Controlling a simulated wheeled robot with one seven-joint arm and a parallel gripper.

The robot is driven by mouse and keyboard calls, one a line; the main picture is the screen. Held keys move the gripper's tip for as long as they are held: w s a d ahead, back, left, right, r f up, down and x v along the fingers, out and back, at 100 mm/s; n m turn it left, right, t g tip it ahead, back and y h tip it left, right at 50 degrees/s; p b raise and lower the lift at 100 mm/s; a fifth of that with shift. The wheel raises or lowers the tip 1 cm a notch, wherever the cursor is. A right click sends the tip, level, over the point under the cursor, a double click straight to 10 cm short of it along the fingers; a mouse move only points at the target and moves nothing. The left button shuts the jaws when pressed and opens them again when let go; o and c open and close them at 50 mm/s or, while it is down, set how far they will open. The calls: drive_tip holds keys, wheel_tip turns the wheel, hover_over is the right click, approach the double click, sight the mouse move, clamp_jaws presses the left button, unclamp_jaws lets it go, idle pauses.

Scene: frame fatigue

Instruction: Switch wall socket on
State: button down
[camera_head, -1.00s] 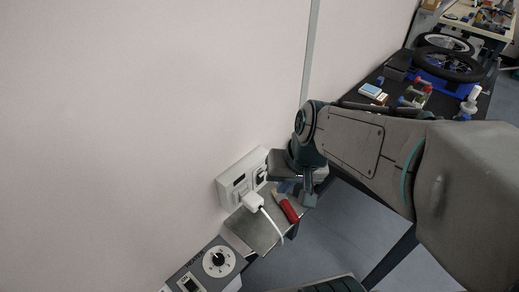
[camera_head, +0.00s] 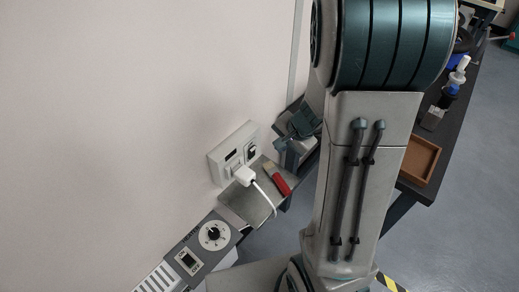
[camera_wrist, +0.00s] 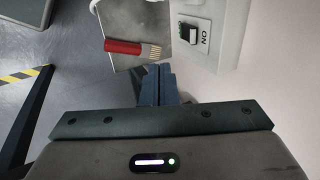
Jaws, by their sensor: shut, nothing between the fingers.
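The white wall socket (camera_head: 232,152) is fixed to the wall, with a white plug (camera_head: 243,175) and its cable in its lower part. Its dark rocker switch (camera_head: 251,151) is at the right end. In the wrist view the switch (camera_wrist: 189,33) shows close up beside an upside-down "ON" label; I cannot tell its position for sure. My gripper (camera_wrist: 158,78) is shut and empty, its dark fingertips apart from the switch and lower left of it in that view. In the head view my gripper is just right of the socket, its fingertips hard to make out.
A red-handled brush (camera_head: 276,180) lies on a small metal shelf (camera_head: 240,205) below the socket; the brush (camera_wrist: 124,47) is near my fingertips in the wrist view. A heater (camera_head: 190,258) with a dial stands at lower left. A dark workbench with a wooden tray (camera_head: 418,160) is at right.

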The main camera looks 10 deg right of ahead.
sight(252, 153)
drive_tip(key=shift+f, duration=0.1)
drive_tip(key=w+a+f, duration=0.5)
drive_tip(key=w+f, duration=0.1)
drive_tip(key=f, duration=0.2)
drive_tip(key=shift+w+f+b, duration=0.15)
drive_tip(key=shift+w+b, duration=0.2)
drive_tip(key=shift+b, duration=0.1)
drive_tip(key=shift+d, duration=0.1)
